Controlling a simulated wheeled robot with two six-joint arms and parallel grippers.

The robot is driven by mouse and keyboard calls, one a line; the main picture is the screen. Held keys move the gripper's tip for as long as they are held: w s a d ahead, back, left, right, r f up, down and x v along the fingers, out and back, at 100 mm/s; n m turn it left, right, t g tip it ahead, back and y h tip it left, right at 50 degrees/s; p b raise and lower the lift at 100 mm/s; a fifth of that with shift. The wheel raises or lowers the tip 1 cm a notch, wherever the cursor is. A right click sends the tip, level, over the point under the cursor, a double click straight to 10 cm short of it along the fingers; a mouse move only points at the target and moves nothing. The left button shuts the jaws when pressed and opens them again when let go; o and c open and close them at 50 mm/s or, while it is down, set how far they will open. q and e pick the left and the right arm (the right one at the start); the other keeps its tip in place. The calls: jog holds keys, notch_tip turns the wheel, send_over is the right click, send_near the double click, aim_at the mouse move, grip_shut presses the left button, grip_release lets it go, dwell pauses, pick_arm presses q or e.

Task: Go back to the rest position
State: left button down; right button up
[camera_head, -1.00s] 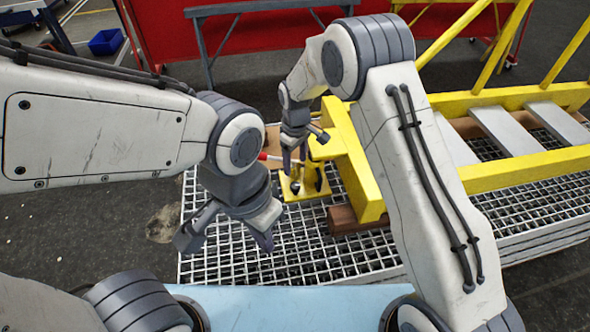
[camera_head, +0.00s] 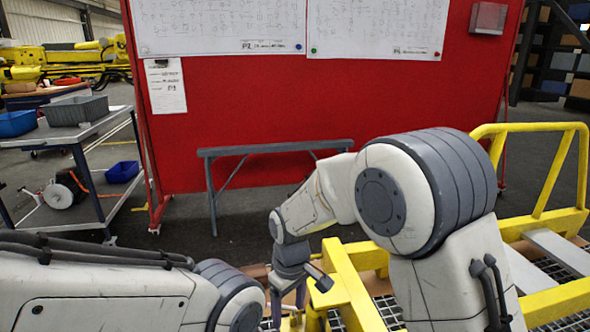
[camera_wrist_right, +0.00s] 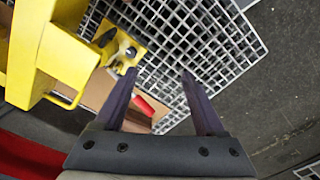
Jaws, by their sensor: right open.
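My right gripper (camera_head: 300,292) is at the lower middle of the head view, beside the yellow boom frame (camera_head: 350,285). In the right wrist view the gripper (camera_wrist_right: 158,75) is open, with nothing between its two dark fingers. Past the fingers are the white grating (camera_wrist_right: 185,35), a yellow plate (camera_wrist_right: 122,50) with a dark fitting on it, and a red-ended tool (camera_wrist_right: 145,104). My left arm shows at the lower left of the head view, but its gripper is below the picture.
A red board (camera_head: 300,110) with drawings stands behind, with a grey trestle (camera_head: 270,150) in front. A cart (camera_head: 70,133) with bins stands at the left. A yellow railing (camera_head: 540,128) rises at the right. The floor between cart and trestle is clear.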

jog(key=s+d+r+p, duration=0.1)
jog(key=s+d+r, duration=0.1)
jog(key=s+r, duration=0.2)
jog(key=s+d+r+m+p, duration=0.1)
jog(key=s+d+r, duration=0.1)
jog(key=s, duration=0.9)
jog(key=s+d+r+m+p, duration=0.1)
jog(key=s+d+r, duration=0.1)
jog(key=s+r, duration=0.3)
jog(key=s, duration=0.3)
jog(key=shift+r+y+p, duration=0.3)
jog(key=shift+r, duration=0.05)
jog(key=shift+d, duration=0.1)
